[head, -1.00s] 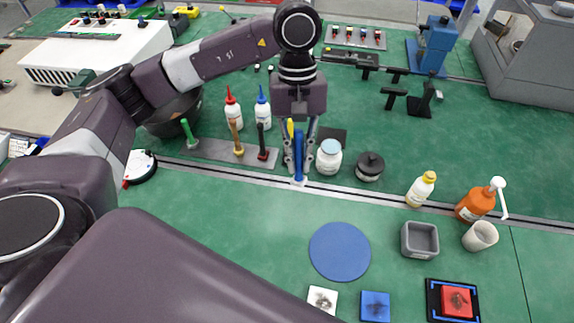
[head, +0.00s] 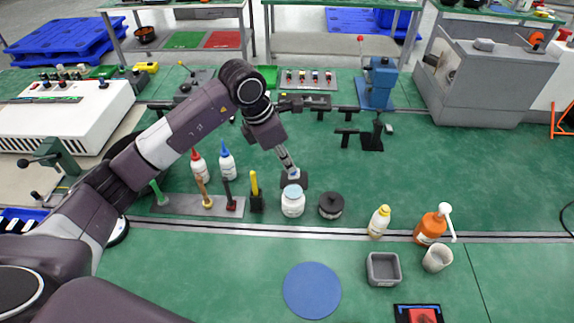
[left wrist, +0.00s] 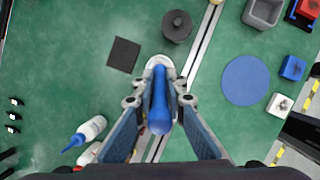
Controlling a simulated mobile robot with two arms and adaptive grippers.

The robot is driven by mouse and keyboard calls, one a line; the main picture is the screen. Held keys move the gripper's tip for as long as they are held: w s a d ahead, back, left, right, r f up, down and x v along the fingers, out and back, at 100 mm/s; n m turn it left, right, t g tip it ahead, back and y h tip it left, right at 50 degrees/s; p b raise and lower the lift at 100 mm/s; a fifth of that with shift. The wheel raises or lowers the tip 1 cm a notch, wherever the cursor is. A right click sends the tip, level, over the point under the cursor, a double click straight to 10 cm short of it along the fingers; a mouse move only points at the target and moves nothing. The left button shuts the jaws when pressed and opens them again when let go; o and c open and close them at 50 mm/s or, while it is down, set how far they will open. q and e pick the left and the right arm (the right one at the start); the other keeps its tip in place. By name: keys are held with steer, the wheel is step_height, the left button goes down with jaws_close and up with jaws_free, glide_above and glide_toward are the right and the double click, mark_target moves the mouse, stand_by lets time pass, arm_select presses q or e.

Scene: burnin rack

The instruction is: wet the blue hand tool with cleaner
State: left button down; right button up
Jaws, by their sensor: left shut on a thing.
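My left gripper (head: 290,170) is shut on the blue hand tool (left wrist: 159,105), which lies between its two fingers in the left wrist view. The gripper is over or just behind a white jar (head: 293,203) with a pale blue top. In the left wrist view the jar (left wrist: 158,62) shows beyond the tool and is partly covered by it. In the head view the tool is mostly hidden. I cannot tell whether the tool touches the jar. My right gripper is not in view.
A dark lidded pot (head: 331,206) stands right of the jar, and a yellow-handled tool (head: 254,187) stands upright to its left. Farther right are a yellow-capped bottle (head: 379,221), an orange pump bottle (head: 432,225) and a grey box (head: 383,269). A blue disc (head: 312,290) lies in front.

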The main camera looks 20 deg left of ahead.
arm_select(q)
steer(key=shift+w, duration=0.15)
steer(key=shift+a+f+n, duration=0.1)
steer(key=shift+f+n, duration=0.2)
steer(key=shift+f, duration=0.05)
steer(key=shift+f+b, duration=1.5)
steer(key=shift+f, duration=1.2)
steer(key=shift+f, duration=0.25)
steer(key=shift+f+b, duration=0.8)
steer(key=shift+b, duration=0.1)
steer(key=shift+f, duration=0.1)
stand_by(0.5)
